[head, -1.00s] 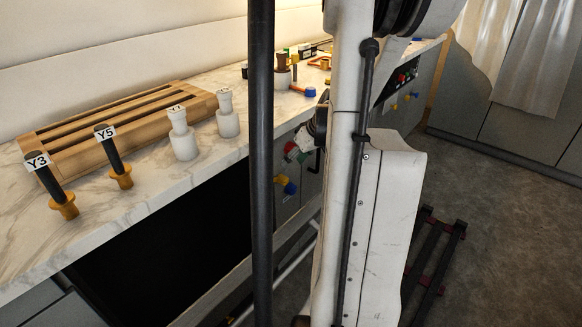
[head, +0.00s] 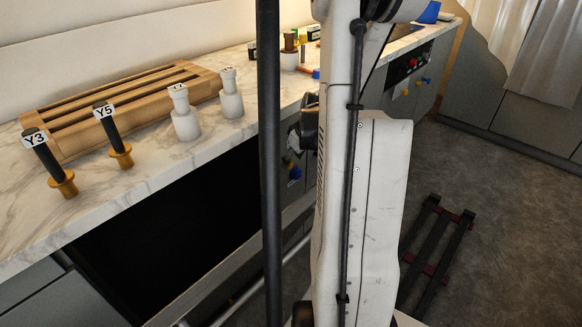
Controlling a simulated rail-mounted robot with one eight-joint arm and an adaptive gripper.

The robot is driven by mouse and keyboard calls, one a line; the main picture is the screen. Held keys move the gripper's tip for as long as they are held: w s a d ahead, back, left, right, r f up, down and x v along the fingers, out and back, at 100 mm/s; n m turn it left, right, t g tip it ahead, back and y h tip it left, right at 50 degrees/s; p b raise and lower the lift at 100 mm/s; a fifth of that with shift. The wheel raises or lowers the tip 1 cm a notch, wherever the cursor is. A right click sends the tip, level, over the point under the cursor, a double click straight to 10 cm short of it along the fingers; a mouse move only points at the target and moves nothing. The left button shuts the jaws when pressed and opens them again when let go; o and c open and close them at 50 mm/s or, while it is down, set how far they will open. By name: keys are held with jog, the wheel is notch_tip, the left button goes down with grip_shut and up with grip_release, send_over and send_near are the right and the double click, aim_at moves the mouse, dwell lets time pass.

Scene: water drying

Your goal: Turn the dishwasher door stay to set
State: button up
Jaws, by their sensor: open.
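The dark part of my gripper (head: 308,120) shows just left of my white arm link, in front of the grey panel (head: 282,185) beside the open dark bay under the counter. My arm hides most of it, and its fingertips cannot be made out. A small white part (head: 294,139) shows at its left edge. Blue and yellow knobs (head: 293,172) sit on the panel just below the gripper. I cannot tell which part is the door stay, or whether the gripper touches anything.
The marble counter (head: 150,185) holds a wooden slatted rack (head: 120,100), Y3 (head: 45,155) and Y5 (head: 112,135) handles in yellow sockets, and two white pegs (head: 185,120). A control panel (head: 410,75) stands further right. A dark rail frame (head: 435,250) lies on the floor.

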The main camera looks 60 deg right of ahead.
jog(key=shift+b+x, duration=0.3)
jog(key=shift+x, duration=1.3)
grip_shut()
jog(key=shift+a+f+h+b, duration=0.2)
jog(key=shift+h+b, duration=0.3)
jog(key=shift+h, duration=0.4)
jog(key=shift+r+n+g+h+b, duration=0.1)
jog(key=shift+n+g+h+b, duration=0.25)
jog(key=shift+h+b, duration=0.65)
jog(key=shift+p, duration=0.3)
grip_release()
jog(key=shift+a+r, duration=0.1)
jog(key=shift+r, duration=0.05)
jog(key=v, duration=1.2)
jog(key=shift+a, duration=0.15)
